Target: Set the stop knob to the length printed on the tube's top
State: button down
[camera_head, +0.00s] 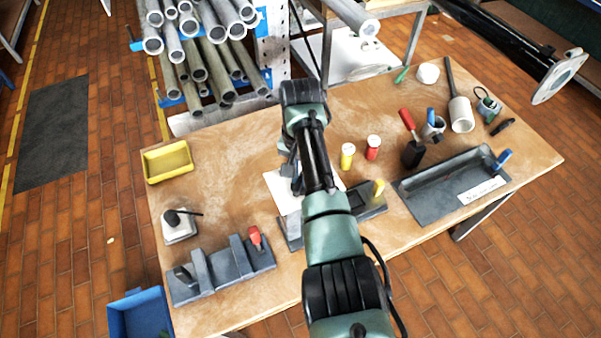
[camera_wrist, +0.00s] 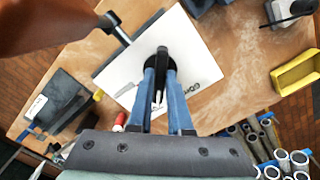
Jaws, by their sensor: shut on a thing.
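My gripper (camera_wrist: 161,78) is shut on a black knob (camera_wrist: 162,58) on a white plate (camera_wrist: 125,68). The blue fingers stand on both sides of the knob. Dark lettering on the plate is partly covered and too blurred to read in full. In the head view the white plate (camera_head: 274,186) lies mid-bench, and my arm hides most of the knob and gripper. No length print on a tube is readable. A large brown shape at the wrist view's top left cannot be identified.
Grey tubes (camera_head: 200,50) fill a rack behind the bench. A grey block fixture (camera_head: 222,272) with a red handle stands at left front, a yellow bin (camera_head: 167,162) at left back. A grey tray (camera_head: 430,200), yellow and red canisters and tools occupy the right. Bare wood shows at left middle.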

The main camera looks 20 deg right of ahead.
jog(key=shift+w+r, duration=0.1)
dwell(0.3)
jog(key=c, duration=0.8)
grip_release()
jog(key=shift+c, duration=0.2)
notch_tip(320, 180, up, 13)
jog(key=p, duration=0.1)
